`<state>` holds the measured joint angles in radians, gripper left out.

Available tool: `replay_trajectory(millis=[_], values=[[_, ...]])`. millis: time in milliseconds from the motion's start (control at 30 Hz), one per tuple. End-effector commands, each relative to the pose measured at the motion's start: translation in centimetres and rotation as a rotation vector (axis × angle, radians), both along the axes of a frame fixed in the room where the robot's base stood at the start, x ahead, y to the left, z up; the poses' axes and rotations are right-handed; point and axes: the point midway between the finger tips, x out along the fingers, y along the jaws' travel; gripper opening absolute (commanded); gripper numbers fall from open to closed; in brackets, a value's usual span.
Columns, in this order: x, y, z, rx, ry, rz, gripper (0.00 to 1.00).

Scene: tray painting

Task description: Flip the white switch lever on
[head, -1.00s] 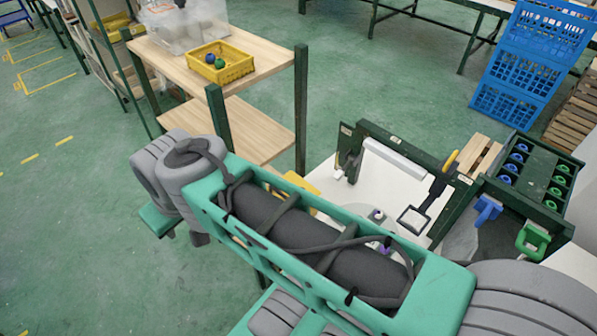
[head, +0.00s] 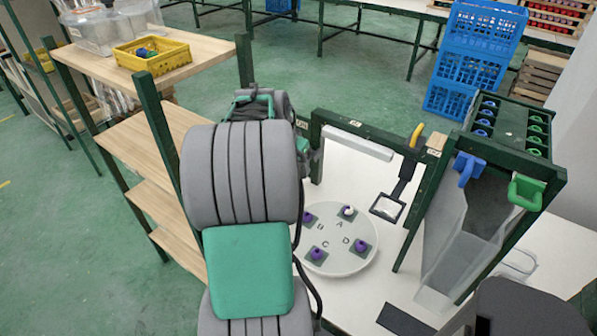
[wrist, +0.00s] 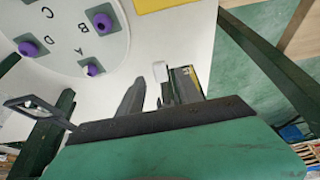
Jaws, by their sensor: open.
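The white switch lever (wrist: 160,72) shows in the wrist view as a small pale upright piece beside a dark and yellow box (wrist: 187,82). My gripper (wrist: 158,88) is open and empty. One finger is left of the lever and the other is to its right, over the box; the lever shows in the gap between them. I cannot tell how deep the fingers reach or whether they touch it. In the head view, my arm hides the lever and the fingers.
A round white tray (head: 334,265) with lettered spots and purple-topped pieces lies on the white table (head: 365,300), also at upper left in the wrist view. A dark green frame (head: 345,121) with a white bar stands behind. A wooden shelf (head: 150,140) stands left.

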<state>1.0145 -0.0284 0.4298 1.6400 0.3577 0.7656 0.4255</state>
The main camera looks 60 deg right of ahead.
Motion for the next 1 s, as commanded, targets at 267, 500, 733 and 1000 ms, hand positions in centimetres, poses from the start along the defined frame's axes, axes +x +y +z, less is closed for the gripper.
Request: replay_trajectory(millis=[267,500,733,1000], values=[[-0.2,-1.2,-3.0,0.001,-0.001,0.001,0.42],[-0.1,-1.2,-3.0,0.000,-0.001,0.004,0.39],[-0.1,-1.2,-3.0,0.000,-0.002,0.004,0.21],[-0.1,-1.2,-3.0,0.000,-0.002,0.004,0.00]])
